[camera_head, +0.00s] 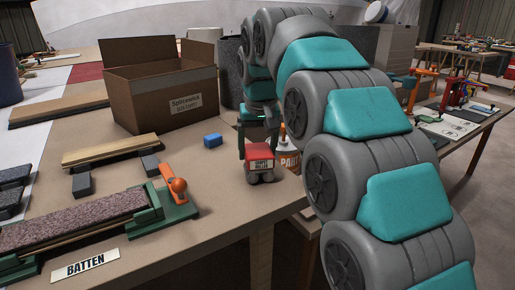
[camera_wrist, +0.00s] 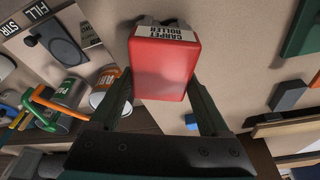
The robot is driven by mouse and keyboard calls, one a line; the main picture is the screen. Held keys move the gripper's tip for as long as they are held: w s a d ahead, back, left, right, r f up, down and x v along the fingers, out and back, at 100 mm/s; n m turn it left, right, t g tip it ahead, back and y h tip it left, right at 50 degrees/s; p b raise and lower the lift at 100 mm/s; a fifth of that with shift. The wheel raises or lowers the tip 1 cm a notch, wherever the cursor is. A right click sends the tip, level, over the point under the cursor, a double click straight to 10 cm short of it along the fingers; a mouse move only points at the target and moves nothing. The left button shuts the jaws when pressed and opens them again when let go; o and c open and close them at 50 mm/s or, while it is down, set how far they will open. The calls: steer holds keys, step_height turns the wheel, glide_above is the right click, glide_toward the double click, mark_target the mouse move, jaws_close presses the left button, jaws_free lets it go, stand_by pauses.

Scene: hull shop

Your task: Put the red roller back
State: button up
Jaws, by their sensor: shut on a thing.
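The red roller (camera_head: 259,162) is a red block with a white label and dark grey wheels below. My gripper (camera_head: 256,146) comes down on it from above and is shut on it near the front edge of the workbench. In the wrist view the roller (camera_wrist: 165,68) sits between the two dark green fingers, with its label reading "CARPET ROLLER". Whether its wheels touch the bench top, I cannot tell. My arm hides part of the bench to the right.
A cardboard box (camera_head: 158,85) stands open at the back. A blue block (camera_head: 212,140) lies left of the roller. A paint tin (camera_head: 290,160) is close on its right. A carpeted board with an orange-handled clamp (camera_head: 176,190) and a "BATTEN" label (camera_head: 85,264) fill the left front.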

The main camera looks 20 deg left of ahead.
steer(key=shift+f, duration=0.25)
steer(key=shift+f, duration=0.3)
steer(key=shift+f+b, duration=0.15)
steer(key=shift+b, duration=0.15)
jaws_close()
steer(key=o, duration=1.2)
jaws_free()
steer(key=shift+f, duration=0.1)
steer(key=shift+o, duration=1.2)
steer(key=shift+r, duration=0.25)
